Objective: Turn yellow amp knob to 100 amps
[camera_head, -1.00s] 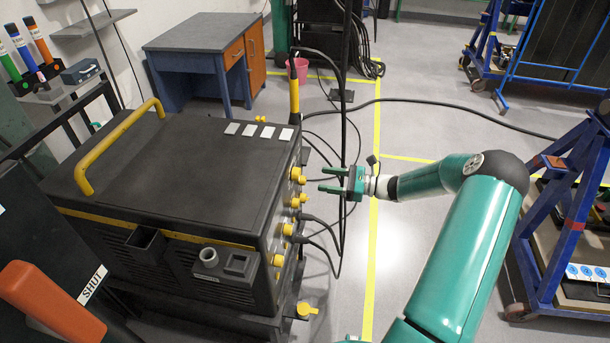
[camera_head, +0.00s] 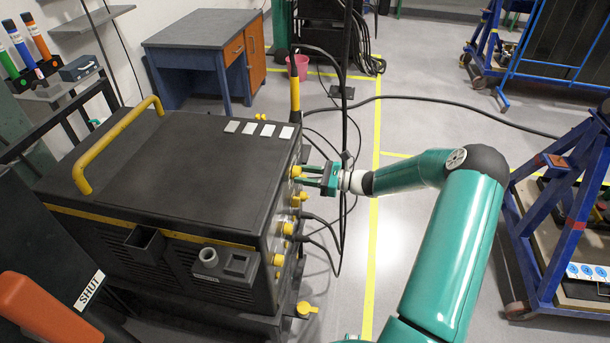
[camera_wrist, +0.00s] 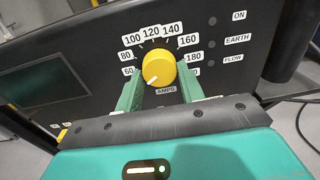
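The yellow amp knob (camera_wrist: 158,66) sits on the black front panel of the welding machine (camera_head: 180,165). Its pale pointer line faces lower left, below the 60 mark. The 100 label (camera_wrist: 132,39) is at the knob's upper left in the wrist view. My gripper (camera_wrist: 160,77) is open, with one green finger on each side of the knob's lower part; gaps seem to show, and firm contact cannot be seen. In the head view my gripper (camera_head: 303,174) reaches the panel from the right, its fingertips at the upper yellow knobs.
A dark display (camera_wrist: 50,85) lies left of the dial, and indicator lights labelled ON, EARTH and FLOW (camera_wrist: 211,44) lie right of it. More yellow knobs (camera_head: 288,229) and black cables (camera_head: 325,240) are below my gripper.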

